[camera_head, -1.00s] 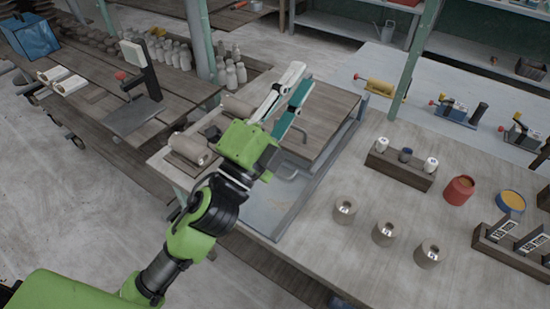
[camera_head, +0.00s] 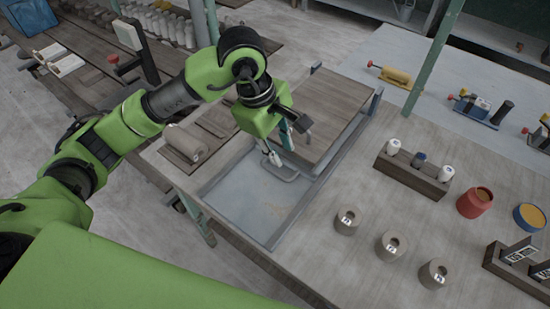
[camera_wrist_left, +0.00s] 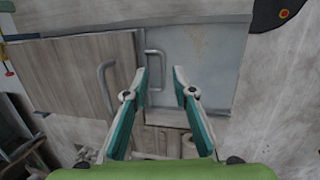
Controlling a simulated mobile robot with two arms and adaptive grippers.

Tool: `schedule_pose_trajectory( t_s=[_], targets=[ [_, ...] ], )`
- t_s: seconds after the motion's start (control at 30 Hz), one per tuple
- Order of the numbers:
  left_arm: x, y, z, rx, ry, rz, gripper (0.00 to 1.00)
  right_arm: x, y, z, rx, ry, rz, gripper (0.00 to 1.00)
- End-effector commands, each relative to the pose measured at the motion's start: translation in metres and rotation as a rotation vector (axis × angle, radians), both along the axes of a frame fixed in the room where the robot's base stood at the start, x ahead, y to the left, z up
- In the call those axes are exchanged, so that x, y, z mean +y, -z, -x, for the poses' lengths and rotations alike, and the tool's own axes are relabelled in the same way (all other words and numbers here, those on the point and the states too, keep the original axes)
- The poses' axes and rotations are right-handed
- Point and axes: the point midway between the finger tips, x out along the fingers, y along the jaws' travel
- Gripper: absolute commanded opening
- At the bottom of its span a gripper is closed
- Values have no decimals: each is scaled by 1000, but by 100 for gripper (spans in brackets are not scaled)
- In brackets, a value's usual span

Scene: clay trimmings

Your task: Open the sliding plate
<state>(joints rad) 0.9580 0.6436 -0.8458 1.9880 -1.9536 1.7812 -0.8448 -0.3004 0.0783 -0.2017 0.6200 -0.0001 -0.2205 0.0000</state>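A brown wooden plate (camera_head: 335,90) covers the far part of a grey metal-framed bay on the table. The near part shows a bare grey metal surface (camera_head: 250,200). A metal handle (camera_head: 285,176) stands over this grey surface; it also shows in the left wrist view (camera_wrist_left: 153,51). A second handle (camera_wrist_left: 103,92) is on the wood in the wrist view. My left gripper (camera_wrist_left: 162,72) is open and points down near the grey-side handle, which appears partly between its fingertips. Contact cannot be told. In the head view my left gripper (camera_head: 287,140) partly hides the plate's near edge. My right gripper is out of view.
Three small clay-coloured cups (camera_head: 391,246) stand right of the bay. A wooden block (camera_head: 410,176) with small bottles, a red pot (camera_head: 474,203) and a yellow-topped blue tin (camera_head: 529,217) are farther right. A clay roll (camera_head: 187,144) lies left of the bay. A green post (camera_head: 432,60) rises behind.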

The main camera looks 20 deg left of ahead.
Motion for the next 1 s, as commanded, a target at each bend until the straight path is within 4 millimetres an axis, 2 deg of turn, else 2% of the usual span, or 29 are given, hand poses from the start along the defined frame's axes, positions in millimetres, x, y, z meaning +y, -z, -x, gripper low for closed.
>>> schedule_pose_trajectory(
  t_s=[0.03,0.1,0.2,0.37,0.8,1.0],
  targets=[
    [16,-3,-5,-12,-8,-58,25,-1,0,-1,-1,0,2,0],
    [30,-4,-9,-20,-18,-111,25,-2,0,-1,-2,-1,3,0],
    [40,-2,-11,-21,-24,-146,25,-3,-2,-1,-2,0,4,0],
    [39,17,-14,-17,-26,-148,25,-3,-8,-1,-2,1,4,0],
    [33,104,-28,-19,-25,-146,25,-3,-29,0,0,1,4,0],
    [31,125,-33,-20,-25,-144,25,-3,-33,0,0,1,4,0]
  ],
)
